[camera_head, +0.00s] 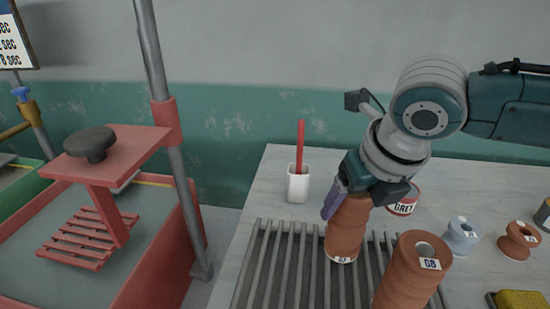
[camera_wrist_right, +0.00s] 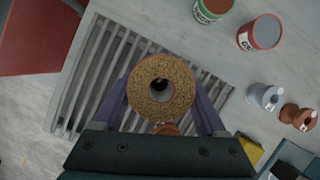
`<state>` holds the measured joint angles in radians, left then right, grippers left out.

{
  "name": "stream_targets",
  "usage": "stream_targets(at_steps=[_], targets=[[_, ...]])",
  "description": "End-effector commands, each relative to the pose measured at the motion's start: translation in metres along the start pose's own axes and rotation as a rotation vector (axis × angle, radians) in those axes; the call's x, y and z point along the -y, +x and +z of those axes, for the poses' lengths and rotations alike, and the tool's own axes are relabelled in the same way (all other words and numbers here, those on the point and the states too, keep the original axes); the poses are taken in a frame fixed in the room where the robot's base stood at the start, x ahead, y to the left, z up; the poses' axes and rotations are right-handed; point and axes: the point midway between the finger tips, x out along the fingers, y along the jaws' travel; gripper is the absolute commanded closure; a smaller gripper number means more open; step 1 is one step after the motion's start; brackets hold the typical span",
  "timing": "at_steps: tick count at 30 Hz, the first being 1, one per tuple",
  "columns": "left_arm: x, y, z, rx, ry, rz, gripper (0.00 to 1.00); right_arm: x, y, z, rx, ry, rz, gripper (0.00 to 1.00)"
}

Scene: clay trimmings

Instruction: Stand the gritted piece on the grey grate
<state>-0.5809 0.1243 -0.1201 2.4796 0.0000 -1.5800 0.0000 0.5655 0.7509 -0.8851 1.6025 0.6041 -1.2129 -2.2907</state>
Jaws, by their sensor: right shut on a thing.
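The gritted piece (camera_head: 345,228) is a terracotta, ribbed cylinder with a white label near its lower end. In the right wrist view its speckled, gritty ring-shaped end (camera_wrist_right: 160,87) with a dark central hole faces the camera. My right gripper (camera_head: 345,200) is shut on its upper part, with purple fingers on both sides. The piece is upright over the far part of the grey grate (camera_head: 253,270); I cannot tell whether its base touches the bars. The grate also shows in the right wrist view (camera_wrist_right: 85,85). My left gripper is out of view.
A terracotta piece labelled G8 (camera_head: 415,268) stands close in front, to the right. A white cup (camera_head: 298,185) with a red stick stands behind the grate. A red-and-white tin (camera_head: 403,203), a pale blue spool (camera_head: 461,238), a brown spool (camera_head: 518,241) and a yellow sponge (camera_head: 518,300) lie right.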

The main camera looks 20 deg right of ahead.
Motion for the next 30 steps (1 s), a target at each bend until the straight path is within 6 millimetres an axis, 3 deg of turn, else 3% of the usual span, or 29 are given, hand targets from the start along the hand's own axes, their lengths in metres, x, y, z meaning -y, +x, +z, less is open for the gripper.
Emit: stream_targets(at_steps=[3, 4, 10, 21, 30], targets=[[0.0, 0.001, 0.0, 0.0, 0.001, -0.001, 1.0, 0.0, 0.002, 0.0, 0.003, 0.0, 0.001, 1.0], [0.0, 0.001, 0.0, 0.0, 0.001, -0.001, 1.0, 0.0, 0.003, -0.001, 0.0, 0.0, 0.0, 0.25], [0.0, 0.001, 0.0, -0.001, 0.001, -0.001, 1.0, 0.0, 0.002, -0.001, -0.001, 0.0, 0.0, 0.02], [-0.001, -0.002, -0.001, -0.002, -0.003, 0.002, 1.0, 0.0, -0.005, 0.001, 0.001, 0.0, 0.0, 0.0], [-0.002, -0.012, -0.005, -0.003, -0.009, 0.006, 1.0, 0.001, -0.065, 0.002, 0.003, -0.003, 0.0, 0.0]])
